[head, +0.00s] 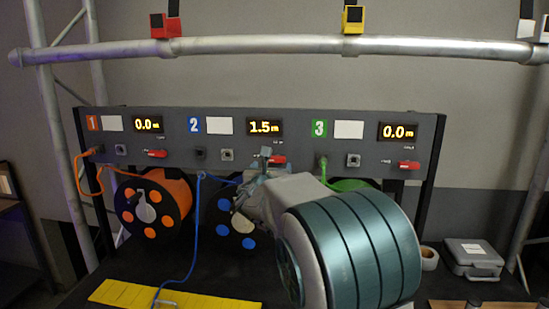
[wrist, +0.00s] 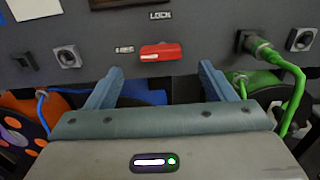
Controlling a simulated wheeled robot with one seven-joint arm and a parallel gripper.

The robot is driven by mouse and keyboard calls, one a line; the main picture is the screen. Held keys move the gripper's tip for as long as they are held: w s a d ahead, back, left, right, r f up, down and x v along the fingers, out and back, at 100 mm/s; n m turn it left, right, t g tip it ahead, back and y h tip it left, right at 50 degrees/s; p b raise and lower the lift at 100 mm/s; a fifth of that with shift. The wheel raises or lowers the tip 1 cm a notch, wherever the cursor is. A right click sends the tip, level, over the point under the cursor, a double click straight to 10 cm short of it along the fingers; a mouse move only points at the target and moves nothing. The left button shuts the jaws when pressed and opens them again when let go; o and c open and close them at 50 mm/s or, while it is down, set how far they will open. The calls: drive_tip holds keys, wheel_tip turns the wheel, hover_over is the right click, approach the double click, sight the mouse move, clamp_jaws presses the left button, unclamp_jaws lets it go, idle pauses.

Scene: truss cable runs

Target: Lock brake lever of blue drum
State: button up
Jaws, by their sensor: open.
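The blue drum (head: 222,220) sits under panel section 2, partly hidden by my arm. Its brake lever (head: 277,160) is red and on the panel below the 1.5 m display. In the wrist view the lever (wrist: 161,52) lies horizontal, with a white mark at its left end by a small label too blurred to read. A LOCK label (wrist: 160,15) is above it. My gripper (wrist: 160,72) is open and empty, its fingers left and right below the lever, apart from it.
An orange drum (head: 153,207) is at left; a green drum (head: 350,184) is mostly hidden behind my arm. A blue cable (head: 194,230) hangs from panel 2. A green plug and cable (wrist: 290,75) are close to the right finger. A yellow strip (head: 150,294) lies in front.

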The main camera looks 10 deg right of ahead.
sight(275, 159)
drive_tip(key=p+x, duration=0.1)
drive_tip(key=x, duration=0.5)
drive_tip(key=shift+w+d+p, duration=0.1)
drive_tip(key=shift+w+p, duration=0.1)
drive_tip(key=shift+p, duration=0.2)
drive_tip(key=c, duration=1)
